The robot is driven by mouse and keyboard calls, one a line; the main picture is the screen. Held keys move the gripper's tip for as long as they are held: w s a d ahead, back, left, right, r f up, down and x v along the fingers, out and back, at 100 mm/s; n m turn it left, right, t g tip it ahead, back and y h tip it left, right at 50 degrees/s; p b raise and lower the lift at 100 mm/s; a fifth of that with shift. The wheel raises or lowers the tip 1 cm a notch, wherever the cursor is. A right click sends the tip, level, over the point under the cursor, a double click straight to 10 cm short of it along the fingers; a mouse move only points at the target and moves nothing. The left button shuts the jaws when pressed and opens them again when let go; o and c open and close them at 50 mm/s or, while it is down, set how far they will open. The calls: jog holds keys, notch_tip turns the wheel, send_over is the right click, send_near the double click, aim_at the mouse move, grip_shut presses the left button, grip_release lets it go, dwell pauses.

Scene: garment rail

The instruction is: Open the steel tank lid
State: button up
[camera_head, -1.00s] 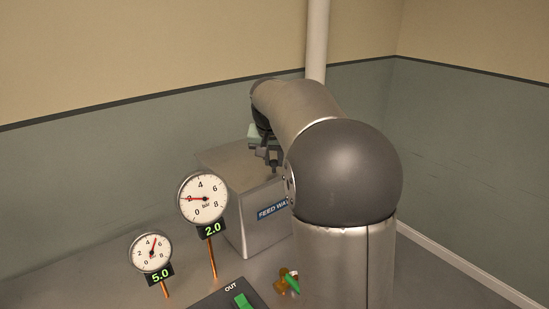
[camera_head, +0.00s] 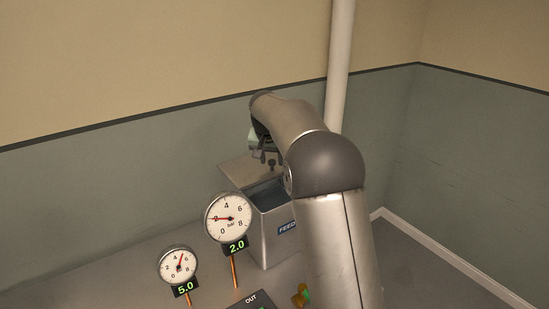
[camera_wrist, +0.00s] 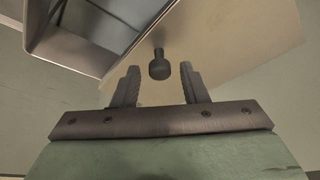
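The steel tank (camera_head: 272,238), labelled "FEED…", stands on the bench with its dark interior partly showing. Its lid (camera_head: 240,171) is off the tank's mouth, tilted up at the back left; the lid's pale face (camera_wrist: 215,45) fills the upper right of the wrist view. A dark round knob (camera_wrist: 159,69) stands out from the lid. My gripper (camera_wrist: 160,80) is open, one finger on each side of the knob at about the fingertips, with gaps showing on both sides. In the head view my gripper (camera_head: 268,160) is small and partly hidden by my arm.
Two gauges on copper stems, reading 2.0 (camera_head: 228,216) and 5.0 (camera_head: 177,265), stand left of the tank. A panel marked "OUT" (camera_head: 250,299) and a brass fitting (camera_head: 300,294) are in front. A pale vertical pipe (camera_head: 340,70) runs behind my arm.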

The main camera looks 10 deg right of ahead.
jog(key=shift+r, duration=0.1)
jog(key=b+v, duration=0.1)
jog(key=v, duration=1.6)
jog(key=s+f+n+g, duration=0.1)
jog(key=s+f, duration=0.7)
jog(key=s, duration=0.5)
jog(key=s+f+n+g+y, duration=0.1)
jog(key=s+f+n, duration=0.1)
jog(key=s+f, duration=0.6)
jog(key=s+f+n+g, duration=0.1)
jog(key=s+f, duration=0.7)
jog(key=s, duration=0.9)
jog(key=shift+s+f+n+y, duration=0.35)
jog(key=shift+f+n+y, duration=0.05)
jog(key=shift+a, duration=0.1)
